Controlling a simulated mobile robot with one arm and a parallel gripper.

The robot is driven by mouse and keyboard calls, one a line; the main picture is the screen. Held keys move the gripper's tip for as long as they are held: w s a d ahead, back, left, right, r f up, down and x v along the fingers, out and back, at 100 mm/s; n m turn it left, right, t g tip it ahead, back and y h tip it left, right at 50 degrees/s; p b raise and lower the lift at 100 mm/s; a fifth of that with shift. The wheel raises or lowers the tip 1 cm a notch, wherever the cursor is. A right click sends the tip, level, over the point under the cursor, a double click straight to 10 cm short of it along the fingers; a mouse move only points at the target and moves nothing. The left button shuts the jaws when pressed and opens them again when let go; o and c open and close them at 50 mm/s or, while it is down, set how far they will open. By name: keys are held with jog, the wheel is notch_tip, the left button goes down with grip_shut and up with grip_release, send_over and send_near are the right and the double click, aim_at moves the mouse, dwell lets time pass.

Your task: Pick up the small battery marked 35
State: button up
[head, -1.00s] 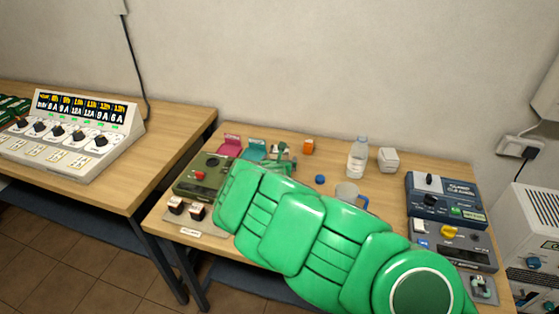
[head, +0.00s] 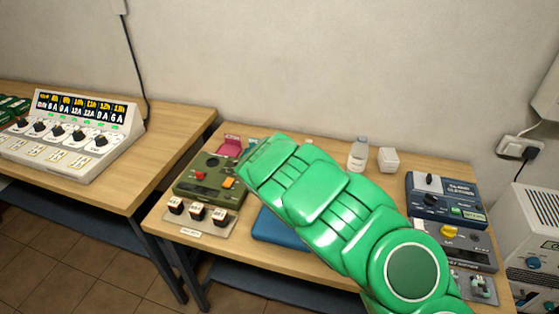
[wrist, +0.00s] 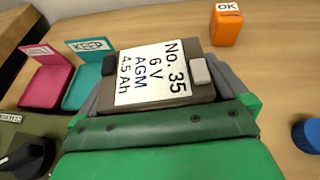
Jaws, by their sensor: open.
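The small battery marked No. 35 (wrist: 155,75) shows in the wrist view as a dark block with a white label reading 6 V, AGM, 4.5 Ah. My gripper (wrist: 158,88) is open, with its grey fingers partly visible on either side of the battery. I cannot tell whether they touch it. In the head view my green arm hides the gripper and this battery.
A pink tray (wrist: 45,85) and a teal KEEP tray (wrist: 88,75) stand left of the battery. An orange OK box (wrist: 227,28) is behind it. A green device (head: 212,178), bottle (head: 357,154) and blue device (head: 445,200) also stand on the table (head: 330,135).

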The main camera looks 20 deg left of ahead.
jog(key=shift+c, duration=0.2)
jog(key=c, duration=1.6)
jog(key=shift+o, duration=0.2)
